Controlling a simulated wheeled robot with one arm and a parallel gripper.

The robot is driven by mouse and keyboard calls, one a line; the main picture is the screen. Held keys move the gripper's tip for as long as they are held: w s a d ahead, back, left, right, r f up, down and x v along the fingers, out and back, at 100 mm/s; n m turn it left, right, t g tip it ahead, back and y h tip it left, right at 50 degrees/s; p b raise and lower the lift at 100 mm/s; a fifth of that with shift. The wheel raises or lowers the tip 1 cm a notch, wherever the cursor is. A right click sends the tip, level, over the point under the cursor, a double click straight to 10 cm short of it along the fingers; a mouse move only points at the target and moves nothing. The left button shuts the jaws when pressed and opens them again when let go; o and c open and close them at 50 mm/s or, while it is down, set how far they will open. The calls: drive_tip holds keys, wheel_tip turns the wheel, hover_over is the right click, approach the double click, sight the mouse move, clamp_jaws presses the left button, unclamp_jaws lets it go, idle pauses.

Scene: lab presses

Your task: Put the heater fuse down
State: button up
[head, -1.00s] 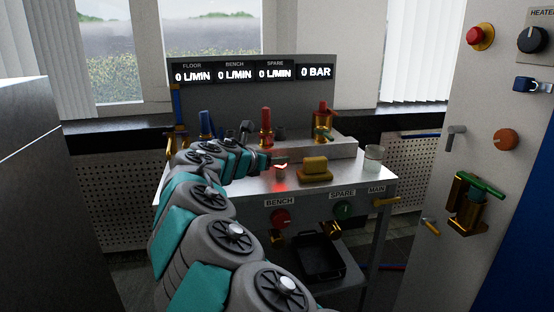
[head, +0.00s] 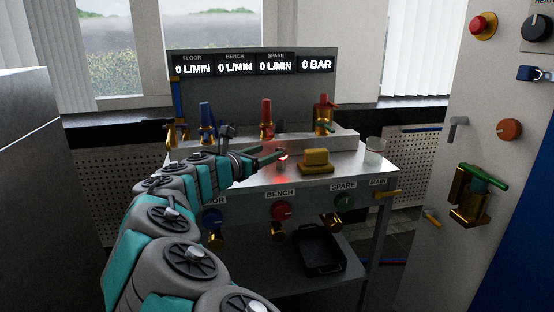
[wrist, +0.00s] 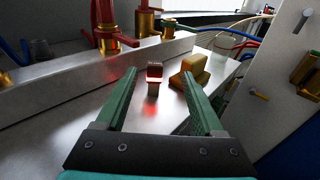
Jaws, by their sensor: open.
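A small block, which I take for the heater fuse (head: 282,160), stands upright on the metal bench top (head: 345,178) with a red glow around it. In the wrist view the fuse (wrist: 154,73) has a dark reddish top, a bright band and a paler lower part. My gripper (head: 271,157) is open, its two green fingers spread. In the wrist view the fuse shows between the fingers of the gripper (wrist: 158,70), near their tips, with clear space on both sides. Nothing is held.
A yellow block on a base (head: 316,160) stands just right of the fuse. A glass (head: 375,149) is near the right edge. Blue (head: 207,122) and red (head: 266,118) valves stand behind, below the display panel. A cabinet with knobs (head: 470,110) is at the right.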

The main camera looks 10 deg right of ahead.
sight(282, 148)
drive_tip(key=shift+w+d+f+n+t, duration=0.15)
drive_tip(key=shift+w+f+t, duration=0.15)
drive_tip(key=shift+w+f, duration=0.2)
drive_tip(key=shift+w+d+f+n+t, duration=0.15)
drive_tip(key=shift+w+f+t, duration=0.15)
drive_tip(key=shift+w+f, duration=0.15)
drive_tip(key=shift+s+d+x, duration=0.1)
drive_tip(key=shift+x, duration=1.75)
drive_tip(key=shift+s+d+x, duration=0.15)
drive_tip(key=shift+x, duration=1.75)
drive_tip(key=shift+f, duration=0.2)
clamp_jaws()
